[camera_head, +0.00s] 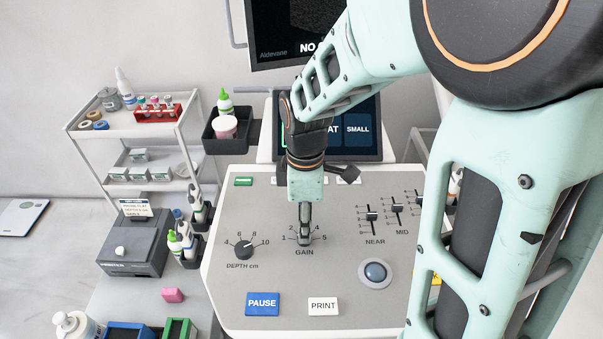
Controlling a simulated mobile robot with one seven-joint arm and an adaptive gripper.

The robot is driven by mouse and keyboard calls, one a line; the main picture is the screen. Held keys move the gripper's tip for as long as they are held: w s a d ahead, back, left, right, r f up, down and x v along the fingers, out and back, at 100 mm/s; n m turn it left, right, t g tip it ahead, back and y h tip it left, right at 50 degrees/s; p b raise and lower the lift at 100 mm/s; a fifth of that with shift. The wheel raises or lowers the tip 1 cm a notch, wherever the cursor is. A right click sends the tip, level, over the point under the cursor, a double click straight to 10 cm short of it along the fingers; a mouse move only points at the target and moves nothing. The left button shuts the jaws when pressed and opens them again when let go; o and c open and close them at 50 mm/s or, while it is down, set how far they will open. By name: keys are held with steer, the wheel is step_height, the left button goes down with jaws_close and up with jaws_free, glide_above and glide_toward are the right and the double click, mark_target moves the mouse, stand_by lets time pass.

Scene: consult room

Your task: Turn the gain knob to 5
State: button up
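The gain knob (304,239) is on the grey control panel (335,270), above the label GAIN. Scale marks 1, 2, 4 and 5 show around it. My gripper (304,232) points down over the knob, with its fingertips at the knob. The fingers look close together, but whether they grip the knob is too small to tell. My gripper hides most of the knob, so its pointer setting cannot be read.
The depth knob (243,250) stands close on the left. Sliders (372,216) and a trackball (375,271) are on the right. The blue PAUSE key (262,304) and white PRINT key (323,306) are in front. A screen (357,130) stands behind.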

steer(key=shift+f, duration=2.3)
steer(key=shift+c, duration=0.2)
jaws_close()
